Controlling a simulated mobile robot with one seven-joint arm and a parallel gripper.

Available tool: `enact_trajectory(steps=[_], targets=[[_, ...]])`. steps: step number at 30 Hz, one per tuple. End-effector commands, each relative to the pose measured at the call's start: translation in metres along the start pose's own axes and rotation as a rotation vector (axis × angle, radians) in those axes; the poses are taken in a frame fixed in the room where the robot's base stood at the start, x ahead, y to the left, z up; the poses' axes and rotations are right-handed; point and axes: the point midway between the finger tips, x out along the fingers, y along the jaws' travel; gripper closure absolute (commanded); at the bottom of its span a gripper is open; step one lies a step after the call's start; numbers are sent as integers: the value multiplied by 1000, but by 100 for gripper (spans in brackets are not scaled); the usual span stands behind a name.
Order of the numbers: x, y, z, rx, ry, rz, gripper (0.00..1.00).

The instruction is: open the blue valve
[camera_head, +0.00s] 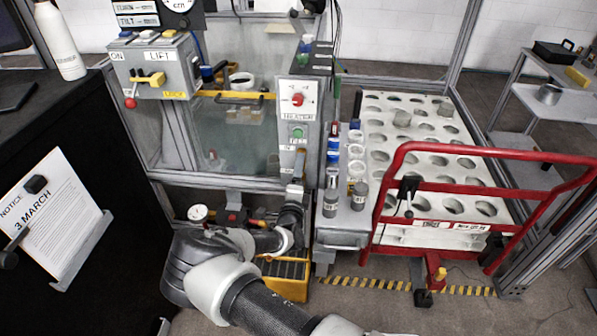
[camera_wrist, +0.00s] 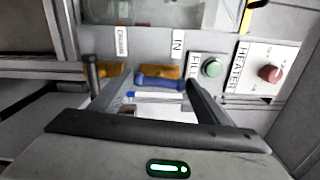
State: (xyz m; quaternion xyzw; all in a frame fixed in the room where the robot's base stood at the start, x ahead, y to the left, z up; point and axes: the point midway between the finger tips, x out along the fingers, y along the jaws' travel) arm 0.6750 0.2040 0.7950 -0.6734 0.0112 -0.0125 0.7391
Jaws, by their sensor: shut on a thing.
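The blue valve handle (camera_wrist: 158,82) lies level below the IN label in the wrist view, in front of an orange-brown part. My gripper (camera_wrist: 157,78) has one finger at each end of this handle and is shut on it. In the head view my arm reaches in low at the front of the tank frame. The blue handle cannot be made out there, behind my wrist and gripper.
An orange-brown handle (camera_wrist: 108,70) sits left under the DRAIN label. The green FILL button (camera_wrist: 212,68) and red HEATER knob (camera_wrist: 270,73) are close on the right. A yellow crate (camera_head: 286,279) stands below. A red rail (camera_head: 478,190) is at the right.

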Motion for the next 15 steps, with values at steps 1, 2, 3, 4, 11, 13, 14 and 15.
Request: enact_trajectory(steps=[1, 2, 3, 4, 11, 13, 14, 15], targets=[[-1, 1, -2, -23, 3, 3, 54], [-1, 1, -2, -35, 3, 3, 54], [-1, 1, -2, -51, 3, 3, 54], [-1, 1, -2, -60, 3, 3, 54], [-1, 1, -2, -104, 3, 2, 54], [-1, 1, -2, -109, 3, 2, 54], [-1, 1, -2, -111, 3, 2, 54], [0, 1, -2, -112, 3, 2, 54]])
